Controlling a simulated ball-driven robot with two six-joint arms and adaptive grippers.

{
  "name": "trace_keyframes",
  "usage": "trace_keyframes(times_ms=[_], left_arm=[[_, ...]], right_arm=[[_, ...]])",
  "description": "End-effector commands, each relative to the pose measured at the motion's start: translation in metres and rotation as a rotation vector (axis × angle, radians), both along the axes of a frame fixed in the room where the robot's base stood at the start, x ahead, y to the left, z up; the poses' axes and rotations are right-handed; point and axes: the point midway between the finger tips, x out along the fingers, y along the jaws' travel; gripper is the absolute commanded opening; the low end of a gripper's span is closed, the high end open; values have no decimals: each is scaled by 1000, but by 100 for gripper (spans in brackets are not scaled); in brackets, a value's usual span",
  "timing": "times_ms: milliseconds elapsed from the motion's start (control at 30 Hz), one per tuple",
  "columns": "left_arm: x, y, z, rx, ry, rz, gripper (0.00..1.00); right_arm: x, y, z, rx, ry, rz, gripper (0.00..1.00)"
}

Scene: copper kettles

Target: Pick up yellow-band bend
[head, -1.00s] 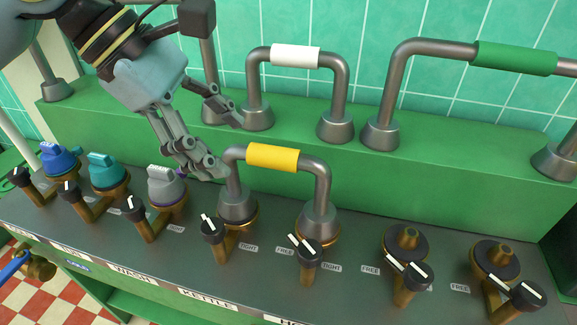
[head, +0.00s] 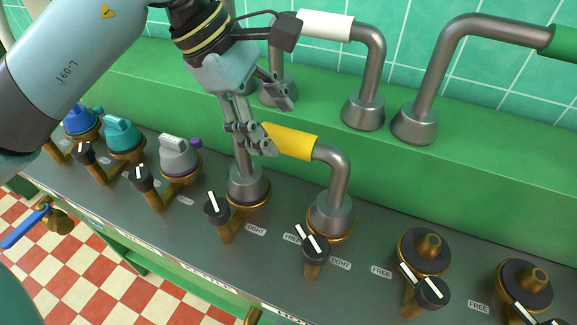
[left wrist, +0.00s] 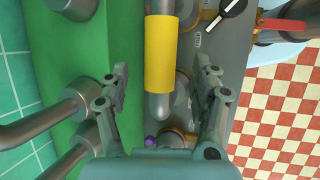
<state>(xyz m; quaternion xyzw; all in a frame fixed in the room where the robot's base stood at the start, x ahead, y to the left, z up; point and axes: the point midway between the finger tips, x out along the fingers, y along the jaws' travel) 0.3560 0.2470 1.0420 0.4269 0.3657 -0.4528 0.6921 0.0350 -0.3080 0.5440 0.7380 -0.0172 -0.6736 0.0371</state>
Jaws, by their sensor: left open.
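The yellow-band bend (head: 291,141) is a grey U-shaped pipe with a yellow sleeve. Its two feet stand on brass-ringed ports on the grey counter. My left gripper (head: 268,122) is over its left end in the head view, hiding the left corner of the pipe. In the left wrist view the yellow band (left wrist: 160,55) runs upright in the picture, and the pipe's near end lies between the two spread fingers of my left gripper (left wrist: 162,85). I see no finger touching it. My right gripper is not in view.
A white-band bend (head: 326,25) and a green-band bend (head: 562,42) stand on the green ledge behind. Grey (head: 179,157), teal (head: 122,137) and blue (head: 80,122) caps sit to the left. Black-handled valves line the front. Two ports at right (head: 424,250) are bare.

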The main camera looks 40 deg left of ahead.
Motion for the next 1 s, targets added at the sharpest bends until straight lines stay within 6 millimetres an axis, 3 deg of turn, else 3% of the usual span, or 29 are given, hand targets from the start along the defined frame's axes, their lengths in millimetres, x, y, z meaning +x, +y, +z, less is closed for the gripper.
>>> trace_keyframes(times_ms=[100, 333, 633, 1000], left_arm=[[4, -6, -10, -8, 5, 3, 63], [14, -16, -39, -5, 4, 3, 63], [16, -17, -44, -1, 1, 0, 63], [16, -17, -44, -1, 1, 0, 15]], right_arm=[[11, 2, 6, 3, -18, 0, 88], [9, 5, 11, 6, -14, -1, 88], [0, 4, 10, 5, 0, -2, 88], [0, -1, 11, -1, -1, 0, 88]])
